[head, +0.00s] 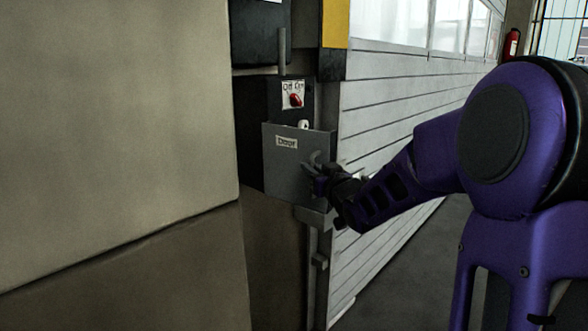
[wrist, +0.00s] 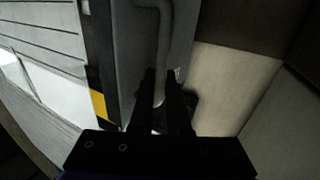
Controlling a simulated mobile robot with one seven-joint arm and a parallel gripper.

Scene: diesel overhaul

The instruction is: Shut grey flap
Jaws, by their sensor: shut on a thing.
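The grey flap (head: 284,163) with a "Door" label is on the front of a dark switch box (head: 259,110). Its top edge is below the red switch (head: 296,100), which is uncovered under its "Off On" label. My gripper (head: 314,166) is at the right part of the flap's front. In the wrist view, the fingers (wrist: 161,74) are shut on a grey bar handle (wrist: 164,45) that runs between them along the flap (wrist: 130,40). The exact contact is dark and hard to see.
A large beige block (head: 115,120) fills the left, close to the box. A white slatted wall (head: 400,100) with windows runs along the right. A yellow and black post (head: 335,25) stands above the flap. The floor (head: 415,265) at the right is clear.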

